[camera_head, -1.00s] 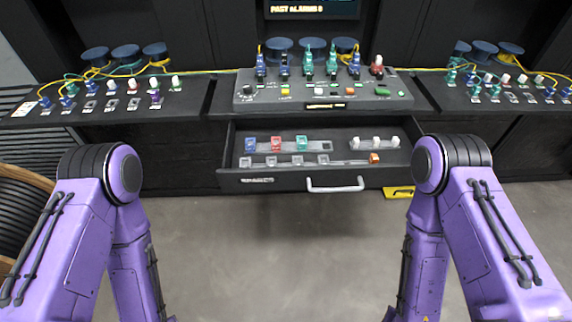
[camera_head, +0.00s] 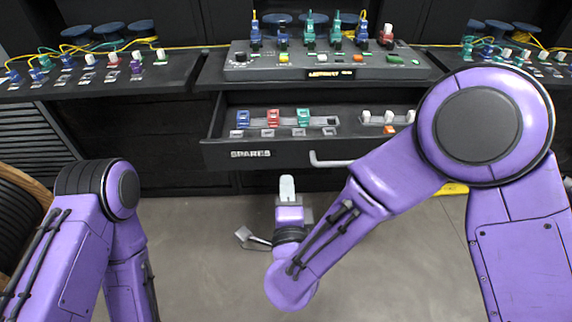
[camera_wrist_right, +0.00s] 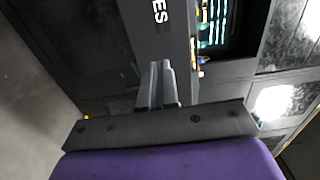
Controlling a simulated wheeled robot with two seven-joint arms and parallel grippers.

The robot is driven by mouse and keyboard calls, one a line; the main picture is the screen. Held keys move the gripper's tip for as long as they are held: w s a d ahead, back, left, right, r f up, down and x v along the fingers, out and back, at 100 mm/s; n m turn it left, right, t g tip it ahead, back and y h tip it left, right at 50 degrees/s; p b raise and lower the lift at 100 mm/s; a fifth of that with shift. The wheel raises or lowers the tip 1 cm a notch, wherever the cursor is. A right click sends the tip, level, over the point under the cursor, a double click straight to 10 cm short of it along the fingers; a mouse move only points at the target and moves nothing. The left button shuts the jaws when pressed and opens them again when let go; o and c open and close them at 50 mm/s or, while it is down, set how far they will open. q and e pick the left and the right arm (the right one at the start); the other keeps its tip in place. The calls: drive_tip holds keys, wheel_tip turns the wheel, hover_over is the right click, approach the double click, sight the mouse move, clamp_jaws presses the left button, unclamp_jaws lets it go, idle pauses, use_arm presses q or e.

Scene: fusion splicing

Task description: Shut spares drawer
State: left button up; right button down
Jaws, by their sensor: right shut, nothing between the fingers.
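The spares drawer (camera_head: 220,154) is black, marked "SPARES", and stands open below the central console. Its pale bar handle (camera_head: 330,161) is partly hidden by my right arm. Inside lie blue, red and green connectors, clear pieces and white caps. My right gripper (camera_head: 287,188) is shut and empty, in front of and below the drawer front, left of the handle. In the right wrist view the closed fingers (camera_wrist_right: 156,78) point towards the drawer front (camera_wrist_right: 160,25) with its lettering; I cannot tell whether they touch it. My left arm shows at the left, but its gripper is out of view.
The console (camera_head: 300,72) with plugged connectors and buttons stands above the drawer. Side shelves with connectors lie left (camera_head: 100,88) and right. Blue spools stand behind. A yellow piece (camera_head: 455,189) lies right of the drawer.

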sight(285, 156)
drive_tip(key=w, duration=0.6)
drive_tip(key=shift+w+p, duration=0.3)
drive_tip(key=shift+w, duration=0.1)
